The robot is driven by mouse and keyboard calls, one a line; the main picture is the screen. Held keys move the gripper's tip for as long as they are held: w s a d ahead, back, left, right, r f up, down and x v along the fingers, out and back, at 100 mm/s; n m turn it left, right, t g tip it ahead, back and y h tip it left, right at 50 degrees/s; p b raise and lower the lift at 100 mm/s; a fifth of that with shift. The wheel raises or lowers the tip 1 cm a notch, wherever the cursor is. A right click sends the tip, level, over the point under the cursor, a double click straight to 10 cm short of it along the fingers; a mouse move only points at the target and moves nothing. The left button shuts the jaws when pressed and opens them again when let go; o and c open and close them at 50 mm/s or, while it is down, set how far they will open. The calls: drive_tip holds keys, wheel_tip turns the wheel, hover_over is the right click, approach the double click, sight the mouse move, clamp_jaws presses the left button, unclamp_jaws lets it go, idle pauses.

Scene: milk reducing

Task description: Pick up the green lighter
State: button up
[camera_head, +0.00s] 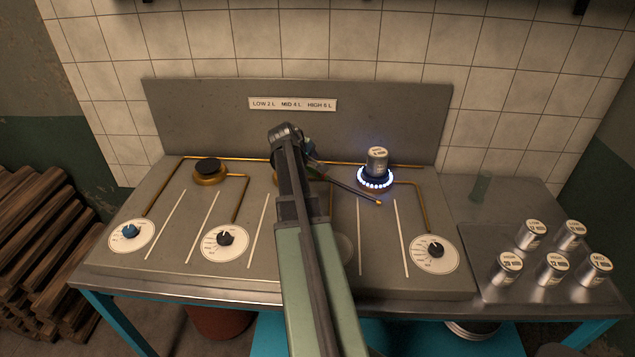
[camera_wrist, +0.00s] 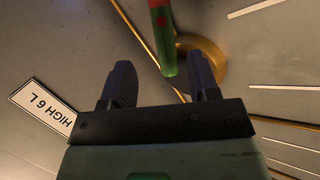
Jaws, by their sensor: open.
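The green lighter (camera_wrist: 168,60) shows at the top middle of the wrist view as a green handle end with a red part beyond it. In the head view a thin dark rod with a brass tip (camera_head: 358,194) slants down to the right from beside my gripper; it looks like the lighter's barrel, and its handle end is mostly hidden there. My gripper (camera_wrist: 160,70) is open. The lighter's green end lies between the lines of its two fingers, closer to the right finger. Contact cannot be told. In the head view my gripper (camera_head: 312,160) is over the middle of the stove.
A lit burner (camera_head: 375,182) with a metal can (camera_head: 377,160) on it stands right of my gripper. An unlit burner (camera_head: 209,172) is at left. The back panel (camera_head: 210,115) rises close behind.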

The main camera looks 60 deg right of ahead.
sight(313, 171)
drive_tip(key=b+x, duration=0.1)
drive_tip(key=x, duration=0.2)
drive_tip(key=shift+w+a+f, duration=0.1)
drive_tip(key=shift+a+f, duration=0.05)
drive_tip(key=shift+a, duration=0.1)
drive_tip(key=shift+d+f, duration=0.15)
drive_tip(key=shift+d, duration=0.05)
drive_tip(key=b+x, duration=0.5)
drive_tip(key=shift+a+f, duration=0.1)
drive_tip(key=shift+a, duration=0.05)
clamp_jaws()
